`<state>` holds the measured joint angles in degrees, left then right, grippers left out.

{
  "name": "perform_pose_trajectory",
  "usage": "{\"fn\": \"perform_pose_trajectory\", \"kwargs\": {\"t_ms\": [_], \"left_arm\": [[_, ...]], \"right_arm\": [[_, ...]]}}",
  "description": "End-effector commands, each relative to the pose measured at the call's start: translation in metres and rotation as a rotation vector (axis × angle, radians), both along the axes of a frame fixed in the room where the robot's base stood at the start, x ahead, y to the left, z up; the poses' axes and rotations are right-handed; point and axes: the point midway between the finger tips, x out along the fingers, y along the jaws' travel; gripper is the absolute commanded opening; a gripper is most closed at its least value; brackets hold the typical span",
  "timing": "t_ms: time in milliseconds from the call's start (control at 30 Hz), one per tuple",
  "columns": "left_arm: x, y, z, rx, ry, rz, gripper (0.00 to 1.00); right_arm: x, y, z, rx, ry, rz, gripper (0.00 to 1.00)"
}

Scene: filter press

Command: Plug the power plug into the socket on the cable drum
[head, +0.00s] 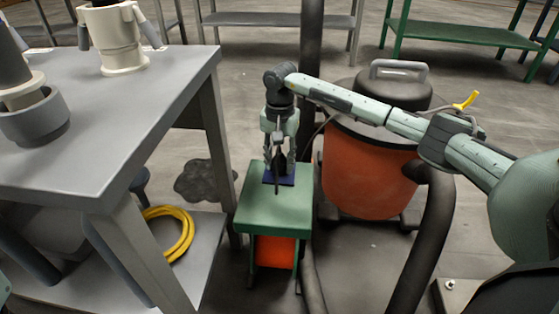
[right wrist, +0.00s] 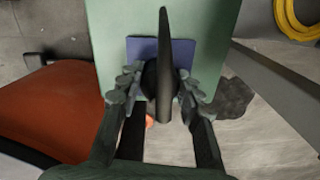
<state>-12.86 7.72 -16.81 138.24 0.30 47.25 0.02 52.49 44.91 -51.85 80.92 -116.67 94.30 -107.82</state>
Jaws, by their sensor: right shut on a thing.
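A dark plug (right wrist: 163,85) with a long thin end is between the fingers of my right gripper (right wrist: 155,88) in the right wrist view. In the head view the right gripper (head: 279,158) points down, shut on the dark plug (head: 277,172). They are over a small blue square (head: 291,181), which looks like the socket face, on a green top (head: 255,214). An orange body (head: 275,252), perhaps the cable drum, shows under that top. The plug and fingers partly cover the blue square (right wrist: 184,48). I cannot tell whether the plug touches it. My left gripper is out of view.
A grey table (head: 110,150) stands close on the left, with a cream device (head: 115,40) on it and a coiled yellow cable (head: 183,240) on its lower shelf. A large orange barrel (head: 365,170) stands just right of the green top. A dark stain (head: 205,180) lies on the floor.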

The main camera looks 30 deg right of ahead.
Motion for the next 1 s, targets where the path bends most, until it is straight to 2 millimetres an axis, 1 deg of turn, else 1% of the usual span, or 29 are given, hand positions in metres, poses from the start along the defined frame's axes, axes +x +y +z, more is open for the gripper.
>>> {"fn": "perform_pose_trajectory", "kwargs": {"t_ms": [433,467,633,900,1000], "left_arm": [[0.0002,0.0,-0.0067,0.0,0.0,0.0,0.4],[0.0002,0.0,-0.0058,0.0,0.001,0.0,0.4],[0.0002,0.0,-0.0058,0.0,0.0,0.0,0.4],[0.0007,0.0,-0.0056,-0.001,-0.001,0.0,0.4],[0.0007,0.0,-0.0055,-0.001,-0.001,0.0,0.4]], "right_arm": [[0.0003,-0.0001,-0.0095,0.001,-0.001,-0.001,0.1],[0.0004,-0.0002,-0.0084,0.001,-0.001,-0.001,0.39],[0.0002,-0.0001,-0.0085,0.001,-0.001,0.0,0.59],[0.0,-0.0001,-0.0085,0.0,0.0,0.0,0.59],[0.0004,-0.0003,-0.0034,0.0,-0.001,0.0,0.59]]}}
